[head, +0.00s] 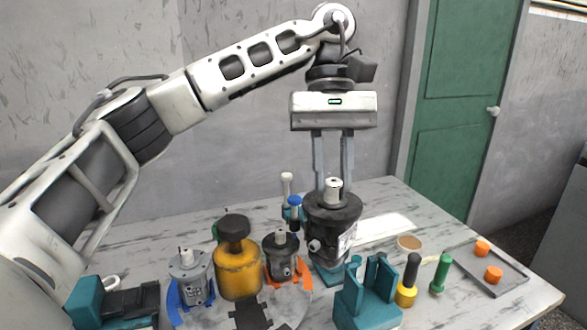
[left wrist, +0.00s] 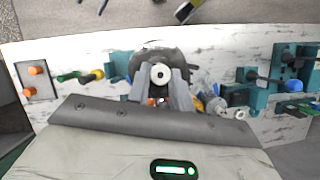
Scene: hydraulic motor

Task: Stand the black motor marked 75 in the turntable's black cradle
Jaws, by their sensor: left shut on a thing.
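A large black motor (head: 325,230) with a pale shaft and a white label hangs upright or stands at the middle of the table; the label's number is too small to read. My left gripper (head: 333,185) is above it, shut on its top around the shaft. In the left wrist view the motor (left wrist: 150,58) shows between the fingers (left wrist: 160,92). A teal base (head: 330,276) is just below the motor; I cannot tell whether they touch. The grey turntable (head: 288,308) is at the front, with an empty black cradle (head: 249,315) on its near side. My right gripper is not in view.
A teal holder (head: 368,300), yellow and green handled tools (head: 440,274) and a tray (head: 505,285) are at right.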

